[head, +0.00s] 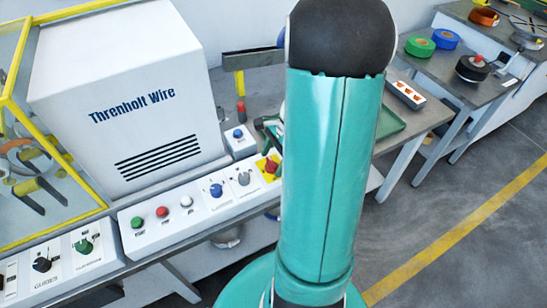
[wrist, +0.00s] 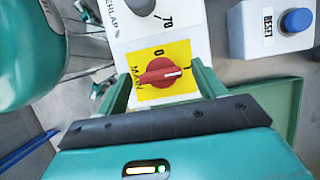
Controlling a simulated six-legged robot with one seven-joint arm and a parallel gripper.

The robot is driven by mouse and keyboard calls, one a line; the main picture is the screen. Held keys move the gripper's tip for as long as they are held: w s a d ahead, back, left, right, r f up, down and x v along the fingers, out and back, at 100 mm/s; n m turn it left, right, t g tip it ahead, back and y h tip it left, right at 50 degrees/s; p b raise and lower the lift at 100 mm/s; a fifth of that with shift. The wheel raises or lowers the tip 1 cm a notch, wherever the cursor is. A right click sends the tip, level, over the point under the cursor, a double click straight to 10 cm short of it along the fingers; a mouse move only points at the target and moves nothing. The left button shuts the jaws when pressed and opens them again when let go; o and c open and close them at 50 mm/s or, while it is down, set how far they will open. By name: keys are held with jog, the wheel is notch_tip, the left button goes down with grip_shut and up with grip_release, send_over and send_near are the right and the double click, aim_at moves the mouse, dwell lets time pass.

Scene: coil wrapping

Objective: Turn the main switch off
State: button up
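The main switch is a red rotary knob (wrist: 160,73) on a yellow plate (wrist: 142,94) marked MAIN, 0 and I. In the wrist view the white mark on the knob points right, toward the I; the 0 is at the top of the plate. In the head view the red knob (head: 271,167) is at the right end of the white control panel, just left of my arm. My gripper (wrist: 161,79) is open, one green finger at each side of the knob. I cannot tell whether the fingers touch it. In the head view my arm hides most of the gripper.
A green tray (head: 391,122) lies behind my arm. The large white Threnholt Wire housing (head: 130,80) stands left.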

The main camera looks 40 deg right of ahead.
jog(key=c, duration=1)
jog(key=shift+o, duration=0.2)
jog(key=shift+n, duration=0.4)
jog(key=shift+o, duration=0.2)
jog(key=n+g, duration=0.1)
jog(key=n, duration=0.2)
jog(key=shift+w+n+g, duration=0.15)
jog(key=shift+n+g, duration=0.15)
jog(key=n+g, duration=0.1)
jog(key=n, duration=0.3)
jog(key=shift+w+n+g, duration=0.1)
jog(key=shift+n+g, duration=0.2)
jog(key=shift+g, duration=0.1)
jog(key=n+g+h, duration=0.1)
jog(key=n, duration=0.3)
jog(key=shift+w+a, duration=0.1)
jog(key=n+h, duration=0.1)
jog(key=n, duration=0.1)
jog(key=n+g+h, duration=0.1)
jog(key=n, duration=0.1)
jog(key=shift+a+n, duration=0.1)
jog(key=shift+n, duration=0.3)
jog(key=shift+c, duration=0.2)
jog(key=o, duration=1)
